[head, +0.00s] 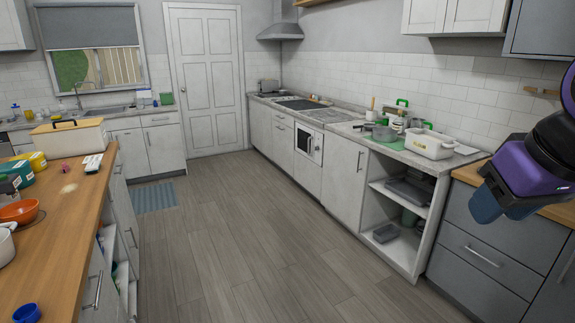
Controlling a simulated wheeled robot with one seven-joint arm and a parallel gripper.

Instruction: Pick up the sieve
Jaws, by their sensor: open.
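I cannot make out a sieve for certain. A grey pan-like vessel with a handle (382,132) sits on the right-hand counter, too small to tell whether it is mesh. An orange bowl-shaped item (18,211) lies on the wooden worktop at the left edge, partly cut off. My gripper (487,208) is at the right edge, purple with blue fingers. It is open, seems empty, and is well apart from both items.
The right-hand counter (400,152) also holds a white tub (430,146) and green-handled items. Open shelves (392,227) below hold several containers. The wooden island (70,235) on the left carries a white box (70,141) and a blue cap (27,313). The floor (240,240) between is clear.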

